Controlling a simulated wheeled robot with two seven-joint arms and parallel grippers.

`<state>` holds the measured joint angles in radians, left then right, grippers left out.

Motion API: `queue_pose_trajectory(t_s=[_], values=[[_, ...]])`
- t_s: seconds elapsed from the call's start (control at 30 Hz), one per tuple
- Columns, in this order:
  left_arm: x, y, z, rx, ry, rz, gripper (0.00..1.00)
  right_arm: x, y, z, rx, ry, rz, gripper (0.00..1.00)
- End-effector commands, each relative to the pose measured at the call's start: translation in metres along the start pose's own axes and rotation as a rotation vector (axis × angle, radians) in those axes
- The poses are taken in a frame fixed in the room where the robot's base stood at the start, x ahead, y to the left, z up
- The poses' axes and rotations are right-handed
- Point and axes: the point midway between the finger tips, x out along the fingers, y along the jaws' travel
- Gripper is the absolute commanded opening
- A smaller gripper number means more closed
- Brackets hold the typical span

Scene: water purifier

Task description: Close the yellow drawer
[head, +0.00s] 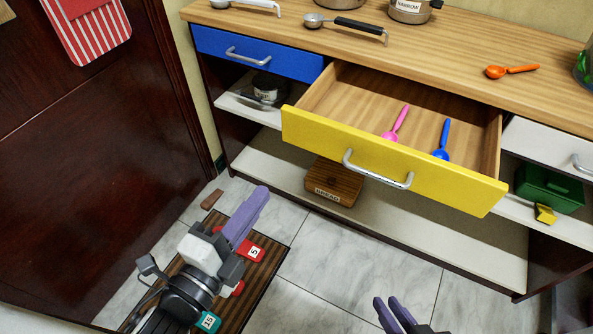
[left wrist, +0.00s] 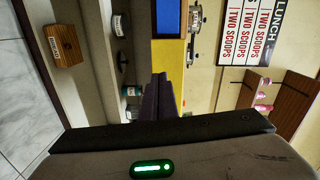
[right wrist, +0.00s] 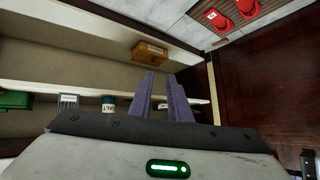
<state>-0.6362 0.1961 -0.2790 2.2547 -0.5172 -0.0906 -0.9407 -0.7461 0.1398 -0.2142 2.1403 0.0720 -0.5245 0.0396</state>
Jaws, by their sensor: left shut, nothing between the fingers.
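The yellow drawer (head: 268,122) in the head view is pulled well out of the wooden-topped cabinet, with a silver bar handle (head: 378,172) on its front. A pink scoop (head: 397,124) and a blue scoop (head: 443,142) lie inside it. My left gripper (head: 262,190) is shut and empty, in front of and left of the drawer, apart from it. In the left wrist view its purple fingers (left wrist: 163,78) are together. My right gripper (head: 386,300) is low in front of the drawer, apart from it. In the right wrist view its fingers (right wrist: 160,76) are spread with nothing between them.
The blue drawer (head: 285,62) is shut, left of the yellow one. A bread box (head: 334,187) stands on the lower shelf beneath the yellow drawer. A striped mat (head: 262,270) with red objects lies on the tiled floor (head: 335,255). A dark door (head: 90,150) is at left.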

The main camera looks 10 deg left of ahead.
Motion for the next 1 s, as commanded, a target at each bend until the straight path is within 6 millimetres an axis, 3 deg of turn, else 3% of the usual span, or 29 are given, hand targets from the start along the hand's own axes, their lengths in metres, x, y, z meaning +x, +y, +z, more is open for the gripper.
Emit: queue_pose_trajectory(t_s=[0.03,0.27,0.8,1.0], values=[[0.001,0.003,-0.002,0.052,0.011,-0.026,0.00,0.007,0.001,0.007,0.002,0.003,-0.002,0.17],[0.011,-0.009,-0.007,0.132,0.025,-0.062,0.00,0.006,0.000,0.005,0.004,0.008,-0.005,0.17],[0.108,-0.013,-0.009,0.128,0.024,-0.060,0.00,0.011,0.000,0.008,0.010,0.016,-0.007,0.17],[0.133,-0.014,-0.010,0.127,0.023,-0.057,0.00,0.011,0.000,0.010,0.016,0.019,-0.009,0.17]])
